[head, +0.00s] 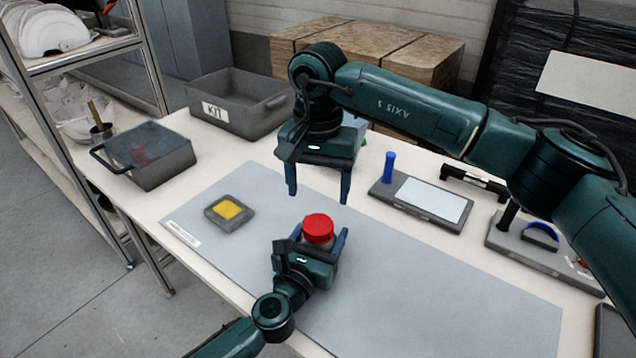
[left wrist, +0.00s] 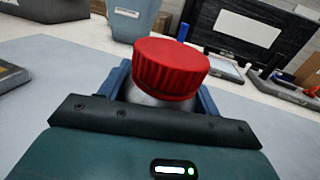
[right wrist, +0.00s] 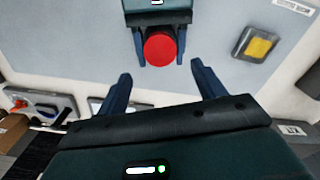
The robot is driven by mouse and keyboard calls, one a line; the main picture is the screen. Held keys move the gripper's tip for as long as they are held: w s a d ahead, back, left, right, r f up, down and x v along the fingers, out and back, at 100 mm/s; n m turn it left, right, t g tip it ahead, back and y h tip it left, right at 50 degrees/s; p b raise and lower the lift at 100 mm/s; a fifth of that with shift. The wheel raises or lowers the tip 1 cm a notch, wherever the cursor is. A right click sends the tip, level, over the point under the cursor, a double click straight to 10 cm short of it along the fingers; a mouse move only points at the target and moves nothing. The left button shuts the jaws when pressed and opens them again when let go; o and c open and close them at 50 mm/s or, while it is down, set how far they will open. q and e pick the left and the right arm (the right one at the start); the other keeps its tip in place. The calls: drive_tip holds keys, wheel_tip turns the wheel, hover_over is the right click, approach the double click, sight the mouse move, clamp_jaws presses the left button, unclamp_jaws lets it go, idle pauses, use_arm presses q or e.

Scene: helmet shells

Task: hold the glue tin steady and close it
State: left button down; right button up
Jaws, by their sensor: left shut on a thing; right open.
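The glue tin stands upright on the grey mat, with a red lid (head: 318,228) on its top. The lid also shows in the left wrist view (left wrist: 170,68) and in the right wrist view (right wrist: 160,49). My left gripper (head: 320,240) is shut around the tin's body, below the lid, with one blue finger on each side. A little of the tin's pale body (left wrist: 150,98) shows under the lid; the rest is hidden by the gripper. My right gripper (head: 317,195) is open and empty, pointing down above and behind the tin, apart from the lid.
The grey mat (head: 420,290) is clear to the right. A dark tray with a yellow pad (head: 229,210) lies left of the tin.

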sight(318, 224)
wheel_tip(318, 224, down, 8)
drive_tip(key=shift+f, duration=0.1)
idle(0.4)
drive_tip(key=shift+c, duration=0.6)
